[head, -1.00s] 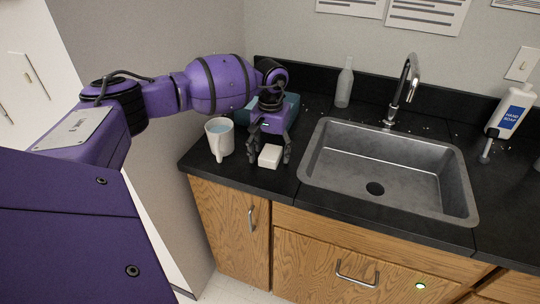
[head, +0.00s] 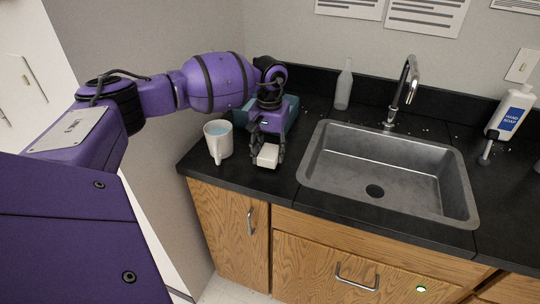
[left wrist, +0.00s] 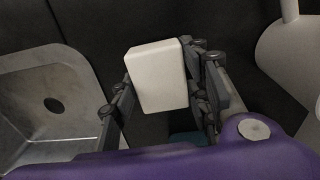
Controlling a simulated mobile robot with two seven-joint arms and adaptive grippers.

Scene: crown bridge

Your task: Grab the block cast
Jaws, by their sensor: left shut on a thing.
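The block cast (head: 267,156) is a small white block with rounded edges at the front of the black counter, between the mug and the sink. My left gripper (head: 267,150) reaches down over it and is shut on it, with a finger on each side. In the left wrist view the block cast (left wrist: 157,76) sits between the fingers of my left gripper (left wrist: 160,90). I cannot tell whether the block touches the counter. My right gripper is not in view.
A steel sink (head: 330,190) lies to the right. A teal object (head: 292,104) is behind the gripper. A bottle (head: 343,88) and hand soap (head: 510,112) stand at the back.

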